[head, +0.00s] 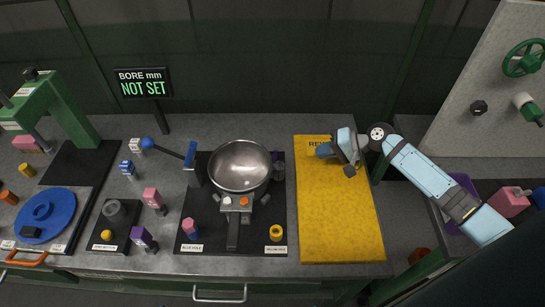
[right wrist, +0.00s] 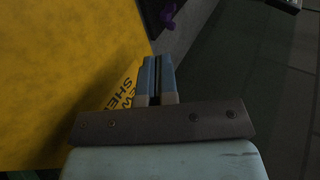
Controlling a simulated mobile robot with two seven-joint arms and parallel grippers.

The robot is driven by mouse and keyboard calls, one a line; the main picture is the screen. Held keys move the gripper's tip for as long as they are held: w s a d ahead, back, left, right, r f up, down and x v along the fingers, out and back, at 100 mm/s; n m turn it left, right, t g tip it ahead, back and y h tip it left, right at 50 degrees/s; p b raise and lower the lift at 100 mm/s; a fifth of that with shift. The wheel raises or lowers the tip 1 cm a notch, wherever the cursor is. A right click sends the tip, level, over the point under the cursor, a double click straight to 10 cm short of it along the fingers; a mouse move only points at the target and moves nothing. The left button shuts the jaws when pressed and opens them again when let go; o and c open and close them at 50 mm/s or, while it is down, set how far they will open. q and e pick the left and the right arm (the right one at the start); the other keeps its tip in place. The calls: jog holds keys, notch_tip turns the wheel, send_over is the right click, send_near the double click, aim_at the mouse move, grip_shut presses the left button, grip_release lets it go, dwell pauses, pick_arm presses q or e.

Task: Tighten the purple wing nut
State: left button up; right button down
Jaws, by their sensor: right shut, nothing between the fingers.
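A small purple piece, which looks like the purple wing nut (head: 277,156), sits at the right side of the pot fixture, by the black board's right edge. A purple piece also shows at the top of the right wrist view (right wrist: 168,14). My right gripper (head: 324,150) is over the back of the yellow mat, to the right of the purple piece and apart from it. Its blue fingers (right wrist: 158,78) are shut and empty. The steel pot (head: 240,166) sits in the fixture. My left gripper is not in view.
The yellow mat (head: 340,220) lies clear right of the black board (head: 262,228). A blue-handled lever (head: 168,149) stands left of the pot. A sign (head: 144,84) reads "BORE mm NOT SET". Several coloured blocks and a green press (head: 60,110) stand at left.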

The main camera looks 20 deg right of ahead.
jog(key=shift+s+d+f+m, duration=0.15)
jog(key=shift+d+f+m, duration=0.2)
jog(key=shift+m, duration=0.15)
jog(key=shift+r, duration=0.1)
jog(key=shift+w+a, duration=0.3)
jog(key=p, duration=0.1)
send_near(275, 157)
jog(key=f, duration=0.2)
jog(key=a+f, duration=0.1)
jog(key=shift+w, duration=0.35)
jog(key=a, duration=0.1)
jog(key=w+a, duration=0.1)
jog(key=w+a+p, duration=0.1)
jog(key=shift+w+f, duration=0.1)
jog(key=shift+f, duration=0.15)
jog(key=shift+w+a+f, duration=0.1)
jog(key=shift+w+a, duration=0.15)
jog(key=shift+a, duration=0.15)
